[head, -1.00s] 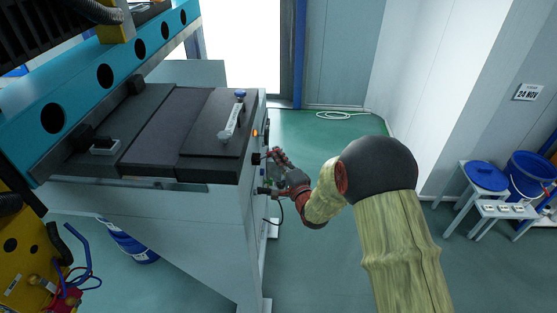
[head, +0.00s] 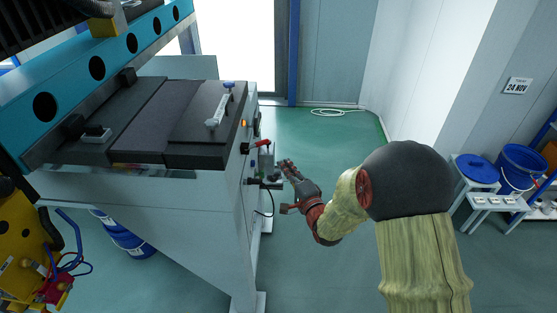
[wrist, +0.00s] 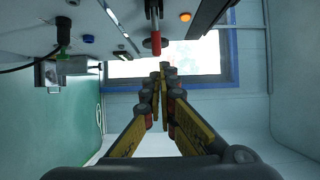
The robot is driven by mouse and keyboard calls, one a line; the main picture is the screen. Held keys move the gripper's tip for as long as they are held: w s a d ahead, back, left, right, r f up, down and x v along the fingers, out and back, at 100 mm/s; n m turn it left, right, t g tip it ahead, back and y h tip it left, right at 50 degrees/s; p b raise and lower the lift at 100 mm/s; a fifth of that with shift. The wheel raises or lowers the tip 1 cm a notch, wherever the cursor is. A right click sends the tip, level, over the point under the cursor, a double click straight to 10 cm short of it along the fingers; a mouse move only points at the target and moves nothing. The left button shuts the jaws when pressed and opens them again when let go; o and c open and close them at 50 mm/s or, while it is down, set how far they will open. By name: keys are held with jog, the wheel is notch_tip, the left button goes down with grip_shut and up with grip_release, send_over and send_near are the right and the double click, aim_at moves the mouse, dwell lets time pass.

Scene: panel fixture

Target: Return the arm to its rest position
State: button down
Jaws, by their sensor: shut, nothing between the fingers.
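My gripper (head: 287,165) is in the middle of the head view, at the end of my arm, to the right of the machine's side panel (head: 249,190). In the wrist view my gripper (wrist: 163,72) has its fingers together with nothing between them. A red-tipped lever (head: 262,143) sticks out from the panel, and it shows in the wrist view (wrist: 163,48) just above the fingertips. A gap shows between my gripper and the panel in the head view.
The panel carries an orange lamp (head: 244,123) and a connector box with a black cable (wrist: 62,70). A white bench (head: 492,203) and blue bucket (head: 523,166) stand at the right. A hose (head: 335,112) lies on the floor at the back. The green floor between is clear.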

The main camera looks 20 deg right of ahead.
jog(key=shift+s+d+f, duration=0.1)
jog(key=shift+s+d, duration=0.1)
jog(key=shift+s, duration=0.6)
jog(key=s+d+f+n+g+h, duration=0.4)
jog(key=s+f+n+g, duration=0.5)
jog(key=f, duration=0.6)
jog(key=s+a+r+n+g+b, duration=0.1)
jog(key=s+a+r+n+b, duration=0.1)
jog(key=s+r, duration=0.3)
jog(key=s+a+r+n+g+b, duration=0.1)
jog(key=s+r+b, duration=0.4)
jog(key=s, duration=0.6)
jog(key=s+a+r+n+g+y+b, duration=0.1)
jog(key=s+a+r+n+b, duration=0.2)
jog(key=s+r, duration=0.3)
jog(key=s+n, duration=0.1)
jog(key=s, duration=0.2)
jog(key=shift+r+b, duration=0.35)
jog(key=shift+r, duration=0.05)
jog(key=shift+r, duration=0.1)
